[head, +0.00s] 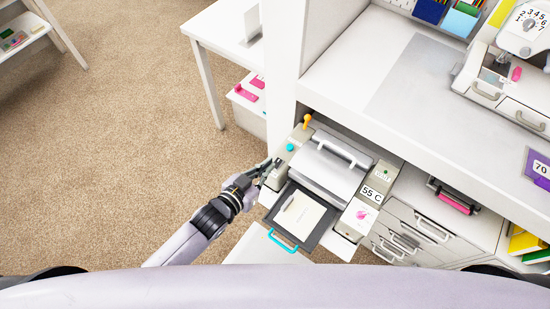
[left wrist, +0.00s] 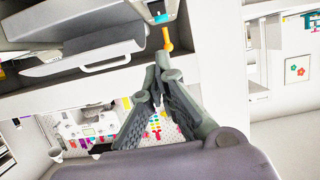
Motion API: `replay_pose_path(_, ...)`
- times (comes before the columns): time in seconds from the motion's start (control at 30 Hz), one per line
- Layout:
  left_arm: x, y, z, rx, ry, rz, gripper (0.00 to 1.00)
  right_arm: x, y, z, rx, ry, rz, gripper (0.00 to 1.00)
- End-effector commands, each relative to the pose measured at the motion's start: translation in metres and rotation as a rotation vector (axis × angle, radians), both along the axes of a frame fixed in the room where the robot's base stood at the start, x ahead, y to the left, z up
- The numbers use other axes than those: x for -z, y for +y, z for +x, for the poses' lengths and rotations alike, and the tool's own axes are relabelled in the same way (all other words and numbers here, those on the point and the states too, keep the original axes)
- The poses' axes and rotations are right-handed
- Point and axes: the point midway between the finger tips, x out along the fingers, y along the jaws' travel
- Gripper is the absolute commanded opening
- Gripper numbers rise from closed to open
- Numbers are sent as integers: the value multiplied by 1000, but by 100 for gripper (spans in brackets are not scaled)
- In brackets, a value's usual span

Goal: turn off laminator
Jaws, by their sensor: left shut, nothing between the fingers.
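The laminator (head: 328,168) is a grey and white machine in a bay under the counter. It has an orange lever (head: 307,121) at its back left corner, a teal knob (head: 290,147) on its left side, a pink dial (head: 361,214) and a "55 C" label (head: 371,194) on its right. A dark tray (head: 328,217) with a cream sheet sticks out in front. My left gripper (head: 270,166) is shut and empty beside the laminator's left side. In the left wrist view its fingertips (left wrist: 161,66) appear just below the orange lever (left wrist: 167,40); contact is unclear. My right gripper is out of view.
A white upright panel (head: 284,70) stands just behind the laminator's left end. The white counter (head: 400,85) overhangs it at the back. Drawers (head: 400,228) lie to the right. Carpeted floor (head: 150,130) is clear to the left.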

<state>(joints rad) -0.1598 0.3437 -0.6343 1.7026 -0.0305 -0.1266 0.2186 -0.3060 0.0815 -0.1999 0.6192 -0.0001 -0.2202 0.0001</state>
Motion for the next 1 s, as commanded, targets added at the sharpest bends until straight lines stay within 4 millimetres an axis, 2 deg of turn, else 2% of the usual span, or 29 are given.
replay_pose_path(0.1,2,16,-21,0,-2,0,0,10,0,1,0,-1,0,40)
replay_pose_path(0.33,-2,32,-43,-1,-5,-2,0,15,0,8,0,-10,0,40)
replay_pose_path(1.0,-3,35,-47,-1,-5,-3,0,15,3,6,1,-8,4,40)
